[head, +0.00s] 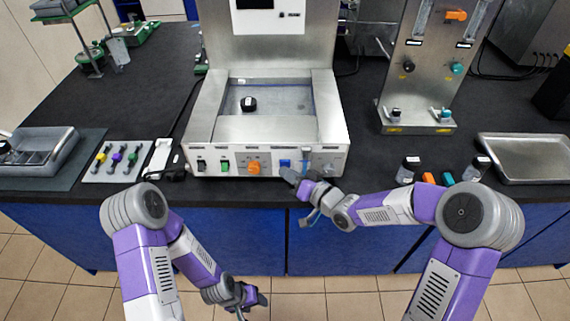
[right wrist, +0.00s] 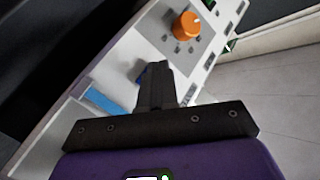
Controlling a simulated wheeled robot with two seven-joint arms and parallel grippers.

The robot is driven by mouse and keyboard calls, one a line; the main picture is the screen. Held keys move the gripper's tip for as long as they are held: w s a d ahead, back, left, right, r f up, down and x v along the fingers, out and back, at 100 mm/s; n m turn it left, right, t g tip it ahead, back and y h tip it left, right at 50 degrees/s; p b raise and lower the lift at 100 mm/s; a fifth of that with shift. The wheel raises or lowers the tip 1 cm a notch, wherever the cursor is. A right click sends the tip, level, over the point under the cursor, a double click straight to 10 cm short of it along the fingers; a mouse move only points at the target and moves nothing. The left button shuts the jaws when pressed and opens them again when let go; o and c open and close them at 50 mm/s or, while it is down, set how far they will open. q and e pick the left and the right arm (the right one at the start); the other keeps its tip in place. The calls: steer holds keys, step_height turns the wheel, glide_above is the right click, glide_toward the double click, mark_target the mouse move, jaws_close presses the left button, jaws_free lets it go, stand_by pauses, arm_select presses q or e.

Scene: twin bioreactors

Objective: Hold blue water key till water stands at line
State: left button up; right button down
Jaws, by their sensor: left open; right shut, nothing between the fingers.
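The steel bath (head: 267,125) stands on the bench with a white control panel along its front. The blue water key (head: 285,163) is on that panel, right of the orange knob (head: 254,167). My right gripper (head: 291,177) is shut and empty, its tips at the blue key. In the right wrist view the shut fingers (right wrist: 154,75) cover most of the key, and a bit of blue (right wrist: 141,77) shows beside the tips; I cannot tell whether it is pressed. A thin blue line runs along the basin's back wall. The water level is unclear. My left gripper (head: 246,297) is open, low before the bench.
A black round item (head: 248,104) is in the basin. A green switch (head: 225,166) is left of the knob. A rack of coloured tools (head: 117,163) and a grey tray (head: 42,153) are at left.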

steer(key=shift+w, duration=0.45)
stand_by(1.6)
stand_by(1.6)
steer(key=shift+s, duration=0.85)
steer(key=s+b, duration=0.1)
steer(key=s, duration=0.4)
steer(key=shift+b, duration=0.3)
stand_by(0.4)
